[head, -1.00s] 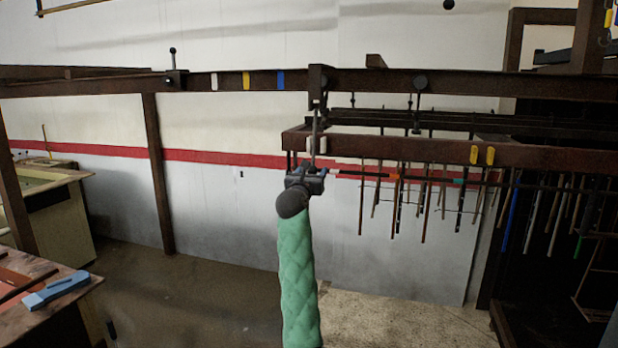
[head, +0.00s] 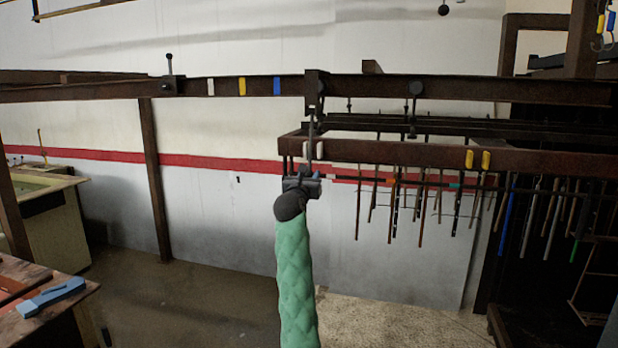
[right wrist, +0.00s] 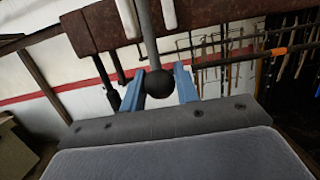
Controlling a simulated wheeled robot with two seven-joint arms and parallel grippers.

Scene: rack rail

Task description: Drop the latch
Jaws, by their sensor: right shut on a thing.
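A small black upright lever with a ball knob (head: 169,72), which looks like the latch, stands on the overhead rail (head: 215,87) at the left. My right gripper (head: 303,181) is under the front end of the hanging rack frame (head: 400,152). It is shut on the lower end of a thin grey rod (head: 312,135) that hangs from a bracket on the rail. In the right wrist view the black ball (right wrist: 158,82) at the rod's end sits between the blue fingertips. The latch stands well to the left of my right gripper. My left gripper does not show.
White, yellow and blue marks (head: 242,87) sit on the rail between the latch and the bracket. Several thin rods (head: 421,205) hang from the rack at the right. A workbench with a blue tool (head: 50,297) is at lower left. The floor between is clear.

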